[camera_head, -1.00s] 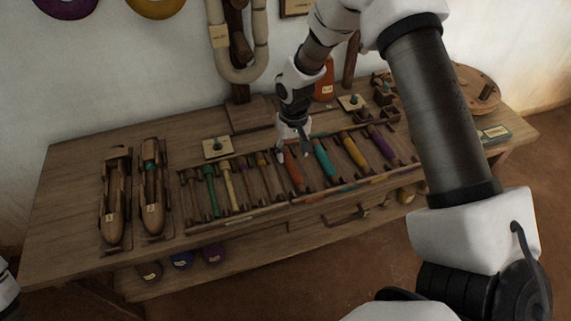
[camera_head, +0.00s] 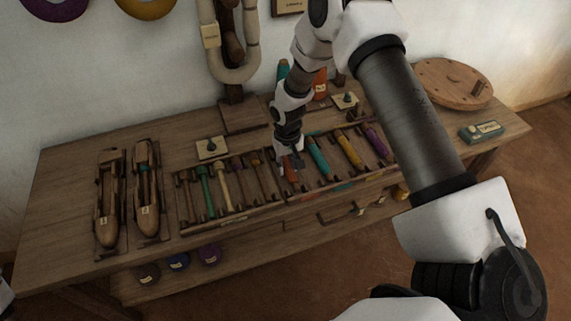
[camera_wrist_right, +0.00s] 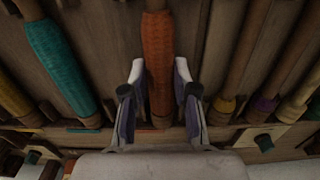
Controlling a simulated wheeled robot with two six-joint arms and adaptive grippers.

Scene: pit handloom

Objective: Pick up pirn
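Several wound pirns lie in a row in a wooden rack on the bench. The orange pirn (camera_wrist_right: 158,65) is under my right gripper (camera_head: 291,166) and is mostly hidden by it in the head view. In the right wrist view my right gripper (camera_wrist_right: 160,72) is open, with one finger on each side of the orange pirn and narrow gaps seeming to remain. The teal pirn (camera_head: 318,157) lies just right of the gripper in the head view, then a yellow pirn (camera_head: 350,149) and a purple pirn (camera_head: 376,141). My left gripper is not in view.
A green pirn (camera_head: 206,189) and a cream pirn (camera_head: 223,182) lie in the rack's left part. Two wooden shuttles (camera_head: 147,190) stand further left. A round wooden disc (camera_head: 445,82) and a green box (camera_head: 482,131) are at the right. The bench's left end is bare.

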